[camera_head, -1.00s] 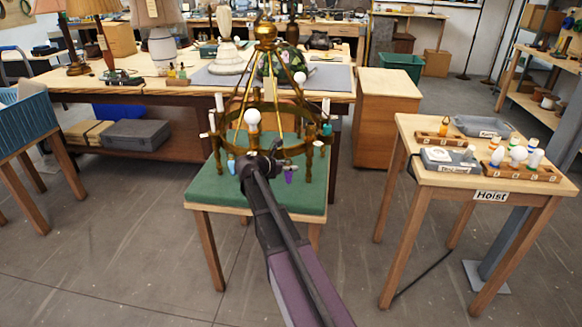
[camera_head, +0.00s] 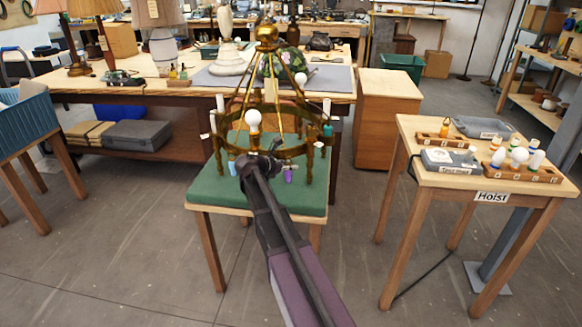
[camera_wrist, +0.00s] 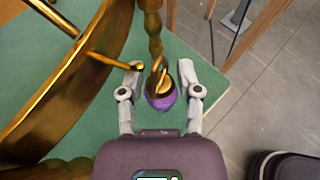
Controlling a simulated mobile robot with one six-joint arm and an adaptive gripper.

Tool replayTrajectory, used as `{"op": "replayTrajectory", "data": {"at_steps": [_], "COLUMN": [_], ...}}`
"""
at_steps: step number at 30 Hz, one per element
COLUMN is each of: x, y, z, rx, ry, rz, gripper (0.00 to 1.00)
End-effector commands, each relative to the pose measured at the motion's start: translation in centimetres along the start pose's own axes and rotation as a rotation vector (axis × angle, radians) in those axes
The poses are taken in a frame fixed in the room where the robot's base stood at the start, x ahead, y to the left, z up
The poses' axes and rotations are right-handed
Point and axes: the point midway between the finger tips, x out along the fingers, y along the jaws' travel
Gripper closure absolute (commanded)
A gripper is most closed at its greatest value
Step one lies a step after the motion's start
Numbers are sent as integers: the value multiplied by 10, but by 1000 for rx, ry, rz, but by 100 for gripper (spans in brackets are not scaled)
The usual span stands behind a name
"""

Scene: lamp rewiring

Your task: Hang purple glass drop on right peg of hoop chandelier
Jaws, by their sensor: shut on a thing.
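The purple glass drop (camera_wrist: 161,100) with its brass cap and ring sits between the fingers of my gripper (camera_wrist: 160,70), which is shut on it. In the head view the drop (camera_head: 288,176) shows small below the right front of the hoop chandelier (camera_head: 262,146), beside my gripper (camera_head: 276,160). A brass peg with a rounded tip (camera_wrist: 132,66) reaches from the hoop (camera_wrist: 80,85) towards the drop's ring in the wrist view. Its tip lies close to the left finger and the ring. I cannot tell whether the ring is around the peg.
The chandelier stands on a green-topped table (camera_head: 205,190). A brass post (camera_wrist: 152,25) rises just beyond the drop. A blue drop (camera_head: 232,168) hangs at the hoop's front left. The hoist table (camera_head: 440,180) with bulbs and trays stands to the right, with open floor between.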

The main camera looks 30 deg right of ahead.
Motion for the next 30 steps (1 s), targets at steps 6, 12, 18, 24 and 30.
{"op": "replayTrajectory", "data": {"at_steps": [6,12,18,24,30], "x": [2,4,6,8,10], "y": [6,10,15,19,25], "z": [1,2,2,3,5], "rx": [0,0,0,0,0], "ry": [0,0,0,0,-2], "rz": [0,0,0,0,3], "gripper": [99,99,99,99,98]}}
